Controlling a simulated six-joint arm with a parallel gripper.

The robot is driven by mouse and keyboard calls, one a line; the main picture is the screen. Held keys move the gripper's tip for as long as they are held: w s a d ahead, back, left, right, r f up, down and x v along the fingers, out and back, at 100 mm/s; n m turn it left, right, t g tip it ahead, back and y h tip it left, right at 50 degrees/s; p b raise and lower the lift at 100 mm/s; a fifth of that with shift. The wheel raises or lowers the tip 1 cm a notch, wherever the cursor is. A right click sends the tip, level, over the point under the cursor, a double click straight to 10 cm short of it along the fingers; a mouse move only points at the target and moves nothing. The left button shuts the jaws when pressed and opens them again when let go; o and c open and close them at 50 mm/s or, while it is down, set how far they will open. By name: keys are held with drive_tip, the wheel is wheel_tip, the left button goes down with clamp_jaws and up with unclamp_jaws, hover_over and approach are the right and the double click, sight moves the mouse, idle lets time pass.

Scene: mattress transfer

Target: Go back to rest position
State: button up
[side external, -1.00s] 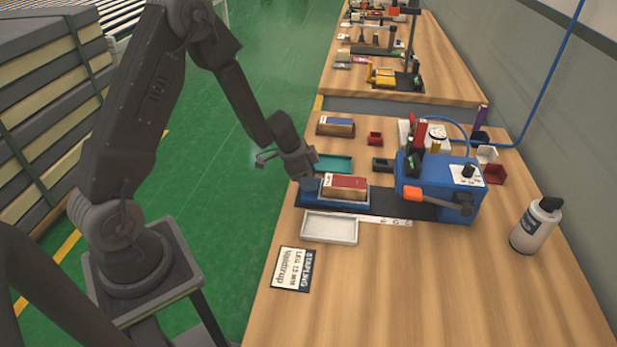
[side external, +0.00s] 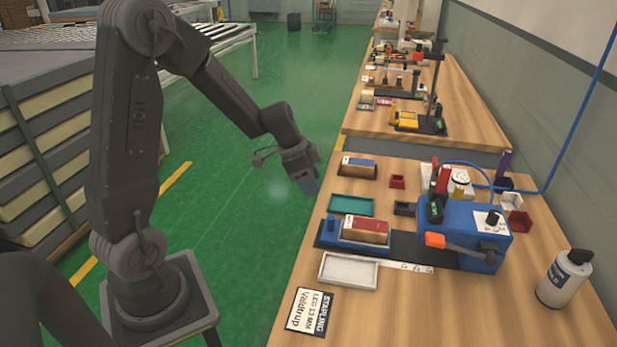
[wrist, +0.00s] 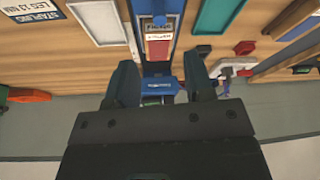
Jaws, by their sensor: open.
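My gripper (side external: 306,182) hangs in the air at the left edge of the workbench (side external: 420,310), above and to the left of the blue-and-black fixture. In the wrist view my gripper (wrist: 168,82) shows two dark fingers spread apart with nothing held between them. A red and cream block (side external: 366,230) lies in the fixture, apart from my gripper; it also shows in the wrist view (wrist: 158,48). The blue machine (side external: 470,235) stands at the right end of the fixture.
A teal tray (side external: 351,206) and a white tray (side external: 348,270) flank the fixture. A blue-topped block (side external: 358,167) sits behind. A white bottle (side external: 564,278) stands at right. A label card (side external: 311,312) lies in front.

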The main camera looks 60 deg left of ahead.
drive_tip(key=shift+s+a+r, duration=0.1)
drive_tip(key=shift+s+r, duration=0.05)
drive_tip(key=shift+r, duration=0.25)
drive_tip(key=s+d+r+n, duration=0.2)
drive_tip(key=s+d+r, duration=0.3)
drive_tip(key=d+r, duration=0.3)
drive_tip(key=s+d+r+n+t+y, duration=0.1)
drive_tip(key=s+d+r+n, duration=0.1)
drive_tip(key=s, duration=0.4)
drive_tip(key=s+d+r+n+t+y, duration=0.1)
drive_tip(key=s+d+r+n, duration=0.1)
drive_tip(key=s, duration=0.5)
drive_tip(key=shift+s+d+r+n, duration=0.2)
drive_tip(key=shift+d+r+n, duration=0.2)
drive_tip(key=shift+d+r, duration=0.6)
